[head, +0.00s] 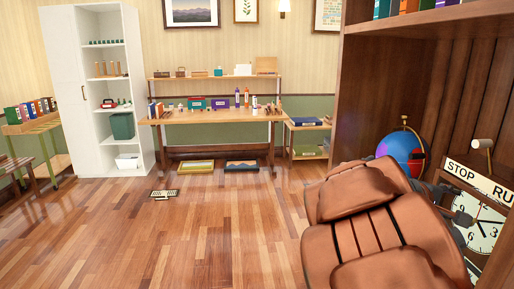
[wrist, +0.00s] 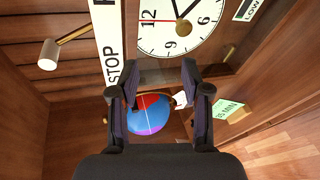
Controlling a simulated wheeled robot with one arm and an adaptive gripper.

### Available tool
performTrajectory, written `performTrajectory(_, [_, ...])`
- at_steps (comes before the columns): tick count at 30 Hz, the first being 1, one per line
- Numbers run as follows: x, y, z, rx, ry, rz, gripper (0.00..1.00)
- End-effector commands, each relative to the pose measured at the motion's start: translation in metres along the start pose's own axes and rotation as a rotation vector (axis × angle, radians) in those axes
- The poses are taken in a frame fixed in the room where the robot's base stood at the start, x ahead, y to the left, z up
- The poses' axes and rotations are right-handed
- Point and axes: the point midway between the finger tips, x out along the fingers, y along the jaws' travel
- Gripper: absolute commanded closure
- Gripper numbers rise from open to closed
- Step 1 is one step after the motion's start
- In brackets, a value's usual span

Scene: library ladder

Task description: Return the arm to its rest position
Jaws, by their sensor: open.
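My gripper (wrist: 160,85) shows in the wrist view with its two dark fingers spread apart and nothing between them. Beyond the fingers are a white clock face (wrist: 178,28) and a blue and red globe (wrist: 150,115). The fingers overlap the view of both; I cannot tell how far off they are.
A wooden cabinet (head: 385,95) stands at the right, with the globe (head: 402,150), a STOP/RUN sign (head: 480,183) and the clock (head: 480,225). A cylinder on a rod (wrist: 62,52) juts out there. A small object (head: 164,194) lies on the otherwise open floor (head: 215,235).

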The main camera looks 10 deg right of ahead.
Motion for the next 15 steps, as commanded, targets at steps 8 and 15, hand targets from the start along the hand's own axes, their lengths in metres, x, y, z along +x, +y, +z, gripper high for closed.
performTrajectory(8, [-0.047,-0.069,0.061,0.200,-0.077,-0.310,0.53])
performTrajectory(15, [-0.142,-0.175,0.104,0.290,-0.138,-0.751,0.53])
